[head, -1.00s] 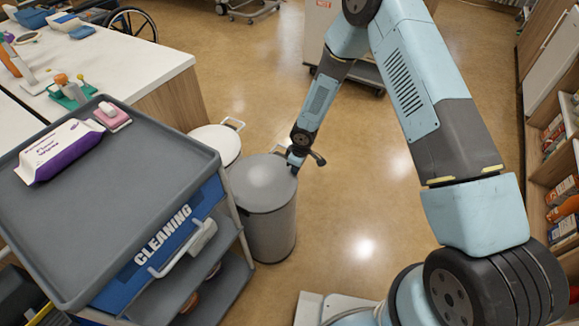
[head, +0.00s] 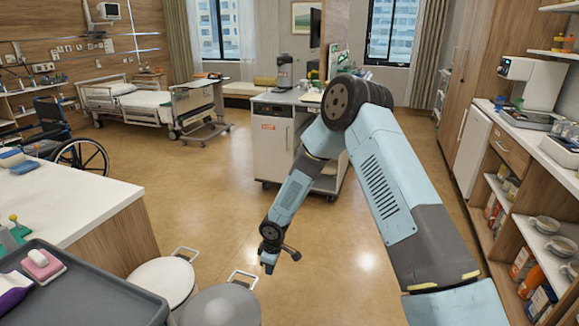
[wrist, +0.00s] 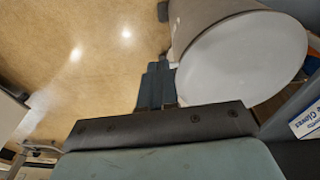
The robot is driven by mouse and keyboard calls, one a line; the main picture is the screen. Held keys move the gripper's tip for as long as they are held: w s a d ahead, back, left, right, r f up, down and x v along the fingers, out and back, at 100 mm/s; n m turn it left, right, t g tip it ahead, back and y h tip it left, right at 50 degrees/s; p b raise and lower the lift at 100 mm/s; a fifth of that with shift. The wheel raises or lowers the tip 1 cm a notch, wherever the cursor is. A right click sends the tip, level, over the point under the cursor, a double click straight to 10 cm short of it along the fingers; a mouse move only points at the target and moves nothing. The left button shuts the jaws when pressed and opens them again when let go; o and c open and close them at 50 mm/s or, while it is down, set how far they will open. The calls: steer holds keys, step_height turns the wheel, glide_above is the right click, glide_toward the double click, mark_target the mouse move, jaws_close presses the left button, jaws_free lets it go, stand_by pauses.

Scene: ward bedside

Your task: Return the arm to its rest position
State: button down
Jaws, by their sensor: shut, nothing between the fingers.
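My gripper (head: 269,268) hangs at the end of my bent arm, over open floor in the middle of the head view. It is shut with nothing in its fingers. In the wrist view my shut gripper (wrist: 157,85) points over the tan floor, beside a grey cylindrical bin (wrist: 245,55). In the head view this grey bin (head: 222,306) stands at the bottom, just left of and below my gripper. A gap between gripper and bin is hard to judge.
A round white-topped bin (head: 163,282) and a grey cart tray (head: 85,290) stand at lower left. A white counter (head: 70,205) is left. A white cabinet trolley (head: 272,150) stands behind my arm. Shelves (head: 530,220) line the right. The central floor is clear.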

steer(key=w+d+r+m+t+h, duration=0.15)
steer(key=d+r, duration=0.35)
steer(key=r, duration=0.5)
steer(key=w+d+r+m, duration=0.2)
steer(key=d+r, duration=0.4)
steer(key=r, duration=0.3)
steer(key=s+d+r+m+t+h, duration=0.1)
steer(key=s+d+r+m, duration=0.15)
steer(key=d+r, duration=0.4)
steer(key=s+d+r+m+t, duration=0.1)
steer(key=s+d+r, duration=0.25)
steer(key=r, duration=0.65)
steer(key=s+d+r+m, duration=0.5)
steer(key=s+d+r, duration=0.3)
steer(key=s+r, duration=0.35)
steer(key=s+d+r+m, duration=0.1)
steer(key=s+d+r, duration=0.1)
steer(key=s, duration=0.5)
steer(key=s+d+r+m+t+y, duration=0.1)
steer(key=s+m, duration=0.1)
steer(key=s, duration=0.6)
steer(key=shift+d+r, duration=0.35)
steer(key=shift+s, duration=0.1)
